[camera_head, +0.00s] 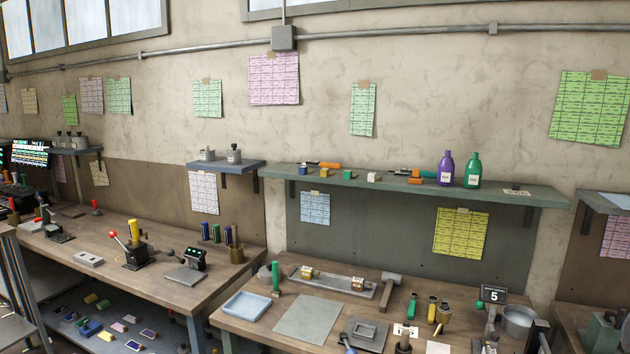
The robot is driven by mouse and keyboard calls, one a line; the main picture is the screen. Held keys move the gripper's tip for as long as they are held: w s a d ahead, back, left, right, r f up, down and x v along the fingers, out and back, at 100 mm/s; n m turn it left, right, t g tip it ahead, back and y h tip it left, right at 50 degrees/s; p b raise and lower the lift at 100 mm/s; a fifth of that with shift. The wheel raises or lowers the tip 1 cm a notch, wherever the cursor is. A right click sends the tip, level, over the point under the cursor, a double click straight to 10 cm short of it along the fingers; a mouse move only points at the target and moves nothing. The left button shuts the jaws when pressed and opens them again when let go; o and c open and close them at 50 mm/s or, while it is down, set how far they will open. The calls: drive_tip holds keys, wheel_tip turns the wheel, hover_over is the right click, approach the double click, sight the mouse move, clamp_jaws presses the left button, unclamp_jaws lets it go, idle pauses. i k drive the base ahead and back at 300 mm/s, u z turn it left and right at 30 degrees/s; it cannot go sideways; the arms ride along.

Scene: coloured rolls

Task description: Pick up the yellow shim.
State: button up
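I cannot tell for sure which thing is the yellow shim. Several small yellow pieces show. A yellow block (325,173) sits on the green wall shelf.
The green wall shelf (540,196) also holds a purple bottle (446,168) and a green bottle (473,170). The front bench carries a blue tray (246,305), a hammer (390,280), a round pot (517,321) and a "5" display (494,295). A gap separates the two benches.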

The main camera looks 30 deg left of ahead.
sight(324, 172)
drive_tip(key=k, duration=0.45)
drive_tip(key=u, duration=1)
drive_tip(key=i, duration=0.45)
drive_tip(key=z, duration=0.05)
